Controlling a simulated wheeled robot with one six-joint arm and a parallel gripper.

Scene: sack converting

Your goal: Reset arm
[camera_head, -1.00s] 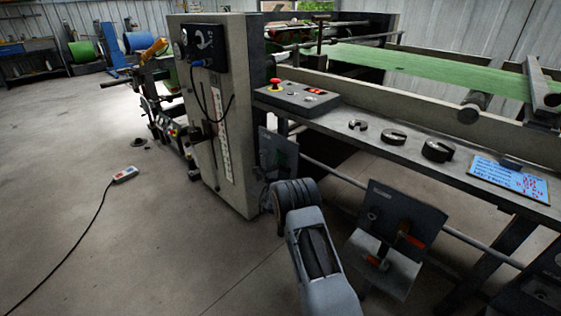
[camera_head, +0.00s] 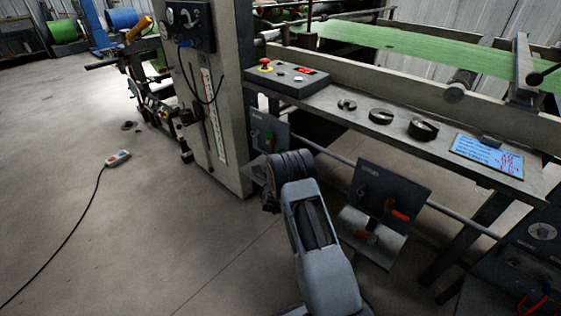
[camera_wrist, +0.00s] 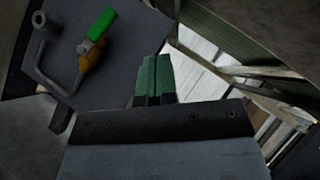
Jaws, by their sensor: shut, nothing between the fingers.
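My arm reaches up in the lower middle of the head view, in front of the machine; the gripper itself is hidden there. In the wrist view my gripper (camera_wrist: 154,80) shows as two dark green fingers pressed together, with nothing between them. Left of the fingers is a grey panel (camera_wrist: 120,50) with a valve that has a green handle (camera_wrist: 102,23), a brass body and a bent grey pipe. The fingers look apart from the valve, though depth is hard to judge. A small panel with a green part (camera_head: 268,136) shows beside my arm in the head view.
The machine's shelf (camera_head: 345,122) holds a control box (camera_head: 285,78) with a red button, several dark rings and a blue sheet (camera_head: 488,157). A panel with orange-red handles (camera_head: 392,195) hangs below. A pendant (camera_head: 118,158) with a cable lies on the open floor at left.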

